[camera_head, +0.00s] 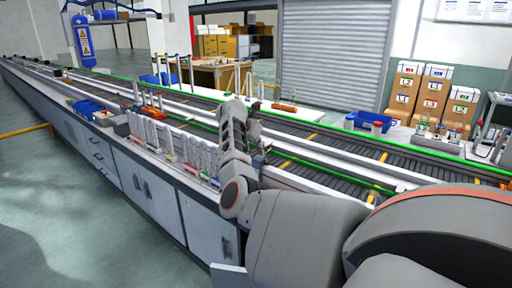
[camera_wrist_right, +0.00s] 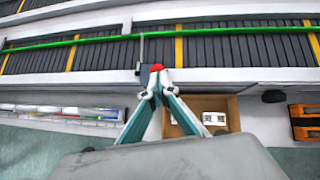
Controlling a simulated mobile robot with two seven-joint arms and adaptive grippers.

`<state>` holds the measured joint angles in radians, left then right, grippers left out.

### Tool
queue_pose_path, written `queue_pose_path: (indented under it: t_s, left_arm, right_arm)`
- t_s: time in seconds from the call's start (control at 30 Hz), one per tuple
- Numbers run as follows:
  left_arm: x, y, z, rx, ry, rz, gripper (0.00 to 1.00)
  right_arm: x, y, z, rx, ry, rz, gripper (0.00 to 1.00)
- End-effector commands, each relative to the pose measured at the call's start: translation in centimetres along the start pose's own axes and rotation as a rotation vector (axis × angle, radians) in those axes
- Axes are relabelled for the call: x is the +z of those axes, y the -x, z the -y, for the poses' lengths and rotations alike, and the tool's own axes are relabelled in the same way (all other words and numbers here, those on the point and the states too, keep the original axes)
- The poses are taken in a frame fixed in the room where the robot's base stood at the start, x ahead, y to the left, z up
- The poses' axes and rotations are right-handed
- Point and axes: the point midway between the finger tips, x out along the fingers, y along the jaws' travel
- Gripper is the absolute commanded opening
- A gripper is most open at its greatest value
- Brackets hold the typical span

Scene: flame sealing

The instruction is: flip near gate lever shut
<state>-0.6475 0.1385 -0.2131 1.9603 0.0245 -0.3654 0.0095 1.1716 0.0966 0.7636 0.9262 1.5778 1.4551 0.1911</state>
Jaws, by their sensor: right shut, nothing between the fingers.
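My right gripper (camera_wrist_right: 156,82) is shut and empty. In the right wrist view its fingertips meet just below a small red knob (camera_wrist_right: 157,67), which looks like the end of the near gate lever. I cannot tell whether the tips touch it. A dark plate (camera_wrist_right: 146,75) and a thin upright grey rod (camera_wrist_right: 141,47) are beside the knob, at the near edge of the conveyor. In the head view my right arm hides most of this spot, and the lever cannot be made out there. My left gripper is not in view.
The conveyor's green rail (camera_wrist_right: 80,40) runs across above the fingertips. A brown open box (camera_wrist_right: 205,103) with white items lies below right, and an orange item (camera_wrist_right: 305,120) is at the right edge. In the head view, a blue bin (camera_head: 368,121) stands beyond the conveyor.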

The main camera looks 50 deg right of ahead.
Motion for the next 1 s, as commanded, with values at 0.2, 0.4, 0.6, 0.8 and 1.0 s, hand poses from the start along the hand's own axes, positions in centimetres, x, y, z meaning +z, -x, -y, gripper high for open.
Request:
queue_pose_path:
  t_s: [0.2, 0.4, 0.6, 0.8, 1.0]
  left_arm:
    - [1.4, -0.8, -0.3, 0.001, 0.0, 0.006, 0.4]
    - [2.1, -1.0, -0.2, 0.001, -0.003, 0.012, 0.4]
    - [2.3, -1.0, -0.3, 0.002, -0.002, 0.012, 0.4]
    - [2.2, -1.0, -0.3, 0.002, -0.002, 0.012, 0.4]
    - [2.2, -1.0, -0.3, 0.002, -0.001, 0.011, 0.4]
  right_arm:
    - [1.3, -1.0, 0.3, -0.002, 0.004, 0.0, 0.0]
    - [2.2, -1.2, 0.4, -0.001, 0.005, 0.001, 0.0]
    - [2.6, -1.2, 0.5, -0.001, 0.004, 0.003, 0.0]
    - [2.6, -1.2, 0.5, -0.002, 0.004, 0.003, 0.0]
    - [2.6, -1.1, 0.5, -0.002, 0.004, 0.003, 0.0]
